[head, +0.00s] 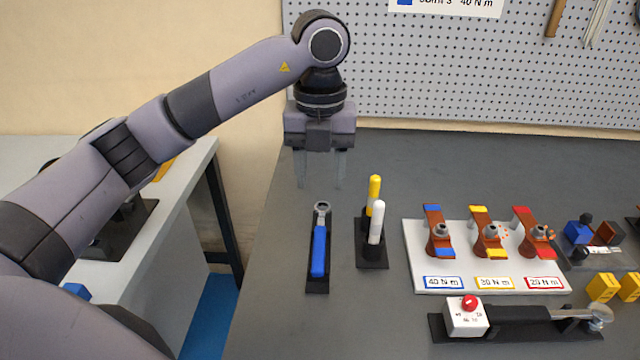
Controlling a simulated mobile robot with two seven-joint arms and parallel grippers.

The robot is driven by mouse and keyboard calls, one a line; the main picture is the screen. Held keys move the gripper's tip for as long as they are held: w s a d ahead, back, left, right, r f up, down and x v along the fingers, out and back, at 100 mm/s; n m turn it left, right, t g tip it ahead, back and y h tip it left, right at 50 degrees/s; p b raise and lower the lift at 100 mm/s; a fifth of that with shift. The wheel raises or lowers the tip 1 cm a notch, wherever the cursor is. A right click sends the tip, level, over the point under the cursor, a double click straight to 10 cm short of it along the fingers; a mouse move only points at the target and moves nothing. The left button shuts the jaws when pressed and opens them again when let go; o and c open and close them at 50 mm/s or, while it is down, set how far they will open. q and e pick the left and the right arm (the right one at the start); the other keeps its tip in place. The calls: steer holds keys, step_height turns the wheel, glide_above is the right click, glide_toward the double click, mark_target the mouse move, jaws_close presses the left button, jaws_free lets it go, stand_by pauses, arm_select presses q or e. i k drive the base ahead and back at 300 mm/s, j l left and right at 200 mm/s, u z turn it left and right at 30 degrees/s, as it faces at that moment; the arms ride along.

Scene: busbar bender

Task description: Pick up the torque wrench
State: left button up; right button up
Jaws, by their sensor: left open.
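The torque wrench (319,250) has a blue handle and a grey metal head. It lies in a narrow black holder (317,286) on the grey bench, head toward the back. My left gripper (320,184) points down above the bench, just behind the wrench head in the picture. Its two fingers are apart with nothing between them. The gripper does not touch the wrench. My right gripper is not in view.
A black stand (372,254) with a yellow and a white marker is just right of the wrench. A white board (480,285) holds several coloured, labelled busbar joints. A black device (515,325) with a red knob lies in front. A pegboard (470,70) stands behind.

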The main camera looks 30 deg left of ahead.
mark_target(597, 315)
steer(key=k, duration=1)
